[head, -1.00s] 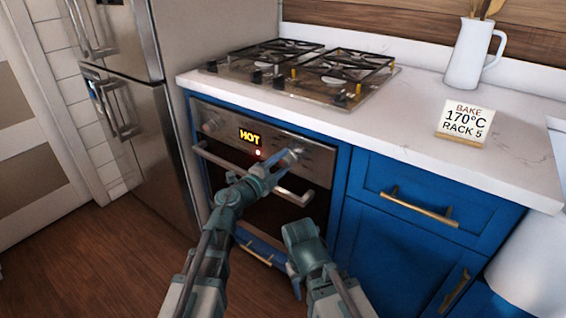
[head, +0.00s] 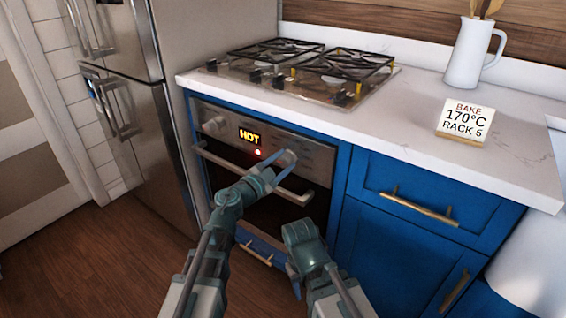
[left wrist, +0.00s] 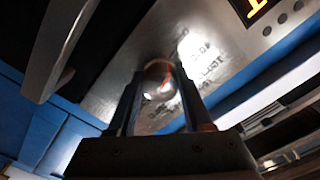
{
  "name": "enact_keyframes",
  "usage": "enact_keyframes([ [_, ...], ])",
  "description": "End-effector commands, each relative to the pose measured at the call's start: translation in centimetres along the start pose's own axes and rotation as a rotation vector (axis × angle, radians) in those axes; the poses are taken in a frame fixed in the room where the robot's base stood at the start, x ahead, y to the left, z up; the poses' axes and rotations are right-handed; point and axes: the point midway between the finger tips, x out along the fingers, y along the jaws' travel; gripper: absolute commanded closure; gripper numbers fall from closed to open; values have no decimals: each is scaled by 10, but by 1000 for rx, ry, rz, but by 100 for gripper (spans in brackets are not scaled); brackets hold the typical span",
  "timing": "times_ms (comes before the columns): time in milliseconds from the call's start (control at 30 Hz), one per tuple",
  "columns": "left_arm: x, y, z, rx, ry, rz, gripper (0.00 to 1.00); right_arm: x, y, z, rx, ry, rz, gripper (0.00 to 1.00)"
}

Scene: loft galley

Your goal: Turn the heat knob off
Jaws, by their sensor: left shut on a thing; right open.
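The oven's control panel has a right-hand knob (head: 289,158) and a left-hand knob (head: 212,124). My left gripper (head: 275,168) is at the right-hand knob and shut on it. In the left wrist view the round knob (left wrist: 158,76) sits between the two fingers of my left gripper (left wrist: 157,88), with an orange-red mark on or near its face. The display (head: 249,137) reads HOT, and a red light (head: 257,152) glows below it. My right gripper (head: 294,280) is open and empty, low in front of the oven; its fingers are partly hidden.
The oven door handle (head: 250,172) runs just below the panel, close to my left gripper. A gas hob (head: 305,70) is set in the white counter above. A sign (head: 465,122) reads BAKE 170°C RACK 5. Blue drawers (head: 420,205) stand at the right.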

Motion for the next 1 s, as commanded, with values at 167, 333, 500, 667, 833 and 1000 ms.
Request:
enact_keyframes([
  [167, -1, 1, 0, -21, -1, 0, 100, 0, 0, 0, 0, 0, 0, 50],
  [333, -1, 1, 0, -25, -1, 0, 100, 0, 0, 0, 0, 0, 0, 50],
  [500, -1, 1, 0, -25, -1, 1, 100, 0, 0, 0, 0, 0, 0, 50],
  [667, -1, 1, 0, -24, -1, 0, 32, 0, 0, 0, 0, 0, 0, 50],
  [833, 0, 0, 0, -24, 0, 0, 20, 0, 0, 0, 0, 0, 0, 50],
  [1000, 0, 0, 0, -24, 0, 0, 20, 0, 0, 0, 0, 0, 0, 50],
])
